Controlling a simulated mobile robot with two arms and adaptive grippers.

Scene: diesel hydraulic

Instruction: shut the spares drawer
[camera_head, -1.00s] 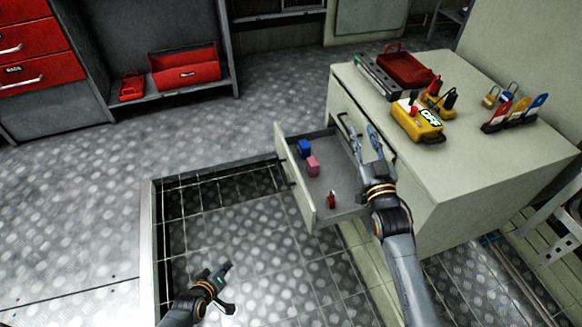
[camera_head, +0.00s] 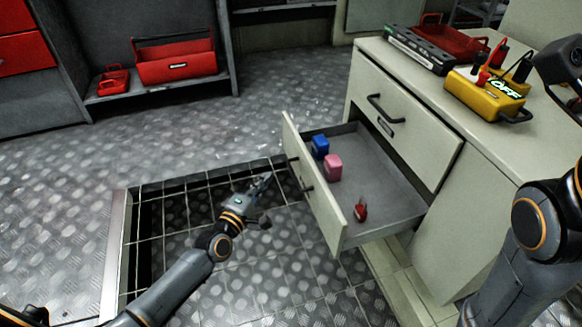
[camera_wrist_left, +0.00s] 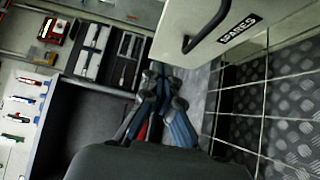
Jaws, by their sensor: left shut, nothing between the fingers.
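The spares drawer (camera_head: 385,190) stands pulled out of the pale cabinet. It holds a blue block (camera_head: 320,146), a pink block (camera_head: 333,166) and a small red item (camera_head: 360,210). Its front panel, labelled SPARES in the left wrist view (camera_wrist_left: 236,22), has a dark bar handle (camera_wrist_left: 205,30). My left gripper (camera_head: 266,181) is shut and empty, outside the drawer and left of its front in the head view. It also shows in the left wrist view (camera_wrist_left: 160,100), apart from the handle. My right arm is at the right edge; its fingertips are not visible.
The cabinet has a closed upper drawer (camera_head: 400,115). On its top are a red tray (camera_head: 450,42) and a yellow box (camera_head: 484,95) marked OFF. A floor recess with a grid (camera_head: 190,215) lies left of the drawer. Red toolboxes (camera_head: 176,62) sit on a low shelf behind.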

